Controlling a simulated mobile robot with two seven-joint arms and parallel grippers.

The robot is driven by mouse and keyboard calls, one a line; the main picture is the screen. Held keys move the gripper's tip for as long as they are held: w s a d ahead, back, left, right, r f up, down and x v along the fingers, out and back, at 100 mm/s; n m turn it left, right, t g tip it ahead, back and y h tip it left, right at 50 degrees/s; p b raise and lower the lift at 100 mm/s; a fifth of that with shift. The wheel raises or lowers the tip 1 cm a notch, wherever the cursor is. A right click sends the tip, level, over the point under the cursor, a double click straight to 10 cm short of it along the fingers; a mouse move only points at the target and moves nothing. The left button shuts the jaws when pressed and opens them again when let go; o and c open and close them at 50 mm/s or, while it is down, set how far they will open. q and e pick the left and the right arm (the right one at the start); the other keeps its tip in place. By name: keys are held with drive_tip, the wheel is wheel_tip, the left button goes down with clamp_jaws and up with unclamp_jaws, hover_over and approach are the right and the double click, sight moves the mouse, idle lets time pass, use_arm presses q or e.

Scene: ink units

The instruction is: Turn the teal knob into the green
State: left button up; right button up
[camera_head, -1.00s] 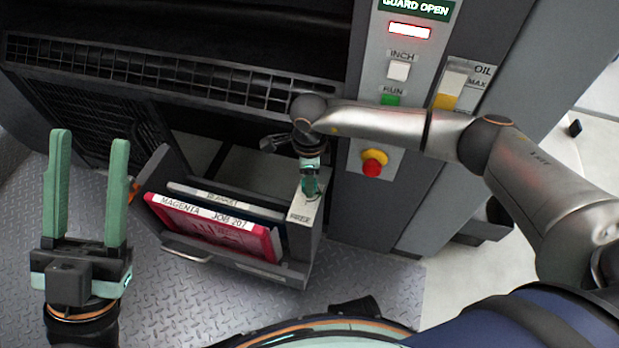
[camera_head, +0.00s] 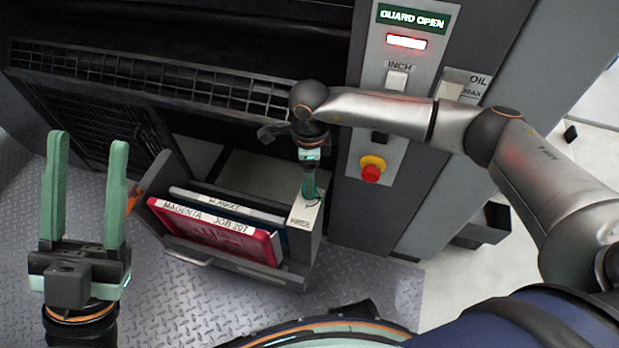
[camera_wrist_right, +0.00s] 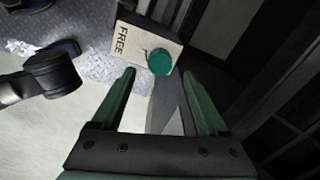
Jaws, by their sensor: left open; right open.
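The teal knob (camera_wrist_right: 161,61) is round and sits on a pale plate (camera_wrist_right: 146,32) marked FREE in the right wrist view. A thin dark mark shows on the plate beside it. My right gripper (camera_wrist_right: 160,75) is open, its green fingers pointing toward the knob, one on each side of it in the picture. Whether they touch it I cannot tell. In the head view my right gripper (camera_head: 310,187) points down at the FREE plate (camera_head: 300,222), and the knob is not distinct there. No green zone is discernible. My left gripper (camera_head: 88,140) is open and empty at the left.
The FREE plate tops the right end of an open drawer holding a magenta unit (camera_head: 215,230) and a blanket unit (camera_head: 228,203). A panel reads GUARD OPEN (camera_head: 413,18), with an INCH button (camera_head: 397,80) and a red stop button (camera_head: 371,173). A grille (camera_head: 150,75) runs behind.

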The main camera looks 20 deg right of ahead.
wheel_tip(320, 180, up, 8)
drive_tip(key=p, duration=0.1)
drive_tip(key=shift+f+p, duration=0.15)
drive_tip(key=shift+p, duration=0.15)
